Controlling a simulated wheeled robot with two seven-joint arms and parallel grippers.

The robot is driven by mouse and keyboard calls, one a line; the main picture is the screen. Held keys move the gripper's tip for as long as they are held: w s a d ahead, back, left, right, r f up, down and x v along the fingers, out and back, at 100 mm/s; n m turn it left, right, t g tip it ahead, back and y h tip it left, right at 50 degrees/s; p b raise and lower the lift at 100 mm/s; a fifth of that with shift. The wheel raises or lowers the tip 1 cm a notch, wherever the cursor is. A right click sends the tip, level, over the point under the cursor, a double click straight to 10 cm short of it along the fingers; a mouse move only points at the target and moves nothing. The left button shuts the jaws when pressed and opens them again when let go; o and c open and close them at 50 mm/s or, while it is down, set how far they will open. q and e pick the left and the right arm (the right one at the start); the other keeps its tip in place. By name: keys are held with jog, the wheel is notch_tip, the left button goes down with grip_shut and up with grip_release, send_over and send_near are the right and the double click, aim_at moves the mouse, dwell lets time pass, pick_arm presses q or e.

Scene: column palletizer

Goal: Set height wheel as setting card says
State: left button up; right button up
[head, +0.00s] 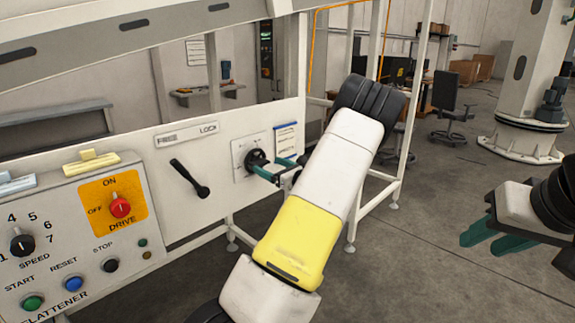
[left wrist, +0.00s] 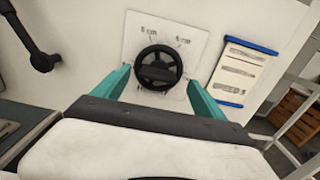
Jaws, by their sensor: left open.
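The height wheel (head: 255,158) is a small black handwheel on a white plate on the machine's front panel. The setting card (head: 287,138), white with blue edges, is fixed to the right of the wheel. It also shows in the left wrist view (left wrist: 240,70), but its writing is too small to read. My left gripper (head: 273,169) is open at the wheel, its teal fingers on either side; contact cannot be told. My right gripper (head: 488,233) is open and empty, far right.
Left of the wheel is a black FREE/LOCK lever (head: 190,179). A control box (head: 75,225) with a red drive knob (head: 120,206), speed knob and buttons is at lower left. White frame posts (head: 408,110) stand right of the panel.

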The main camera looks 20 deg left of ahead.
aim_at(263, 165)
pick_arm(q)
jog(key=shift+x, duration=1.6)
jog(key=c, duration=1.4)
jog(key=shift+o, duration=0.2)
jog(key=n, duration=0.5)
jog(key=shift+s+a+f+n, duration=0.1)
jog(key=shift+s+n, duration=0.05)
jog(key=shift+n, duration=0.15)
jog(key=n, duration=0.5)
jog(key=shift+s, duration=0.1)
jog(key=shift+f, duration=0.1)
